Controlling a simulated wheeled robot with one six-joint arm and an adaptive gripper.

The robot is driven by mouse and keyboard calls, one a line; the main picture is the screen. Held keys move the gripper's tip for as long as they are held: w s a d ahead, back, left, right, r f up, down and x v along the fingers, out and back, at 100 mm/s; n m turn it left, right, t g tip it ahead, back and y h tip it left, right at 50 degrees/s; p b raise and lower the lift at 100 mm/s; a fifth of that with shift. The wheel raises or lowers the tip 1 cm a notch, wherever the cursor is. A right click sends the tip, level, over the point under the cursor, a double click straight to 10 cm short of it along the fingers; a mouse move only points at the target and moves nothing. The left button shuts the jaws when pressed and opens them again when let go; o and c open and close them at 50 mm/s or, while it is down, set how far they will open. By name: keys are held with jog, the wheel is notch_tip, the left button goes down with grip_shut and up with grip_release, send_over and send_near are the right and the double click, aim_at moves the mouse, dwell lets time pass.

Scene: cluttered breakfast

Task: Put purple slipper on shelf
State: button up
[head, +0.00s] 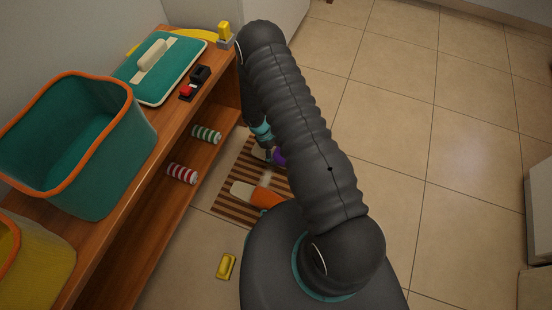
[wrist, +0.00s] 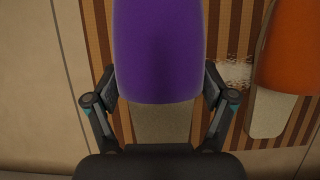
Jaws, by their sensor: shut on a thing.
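The purple slipper (wrist: 157,50) fills the upper middle of the wrist view, its beige sole (wrist: 160,124) towards me. My gripper (wrist: 158,95) is shut on it, one finger on each side. In the head view only a small purple part of the slipper (head: 279,158) shows beside my arm, and my gripper (head: 268,150) is mostly hidden. The wooden shelf (head: 150,235) runs along the left, with an open lower level under its top. I cannot tell whether the slipper touches the mat.
An orange slipper (head: 266,198) lies on the brown striped mat (head: 228,206). Red-striped (head: 182,173) and green-striped (head: 206,134) rolls sit on the lower level. A teal basket (head: 110,165) stands on top. A yellow object (head: 226,267) lies on the floor. Floor at right is clear.

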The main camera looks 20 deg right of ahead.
aim_at(276, 159)
jog(key=shift+w+a+f, duration=0.1)
jog(key=shift+a, duration=0.05)
jog(key=shift+f, duration=1.95)
jog(key=shift+f+b, duration=0.25)
jog(key=shift+b, duration=0.15)
jog(key=o, duration=1.1)
jog(key=shift+r, duration=0.1)
jog(key=shift+c, duration=0.2)
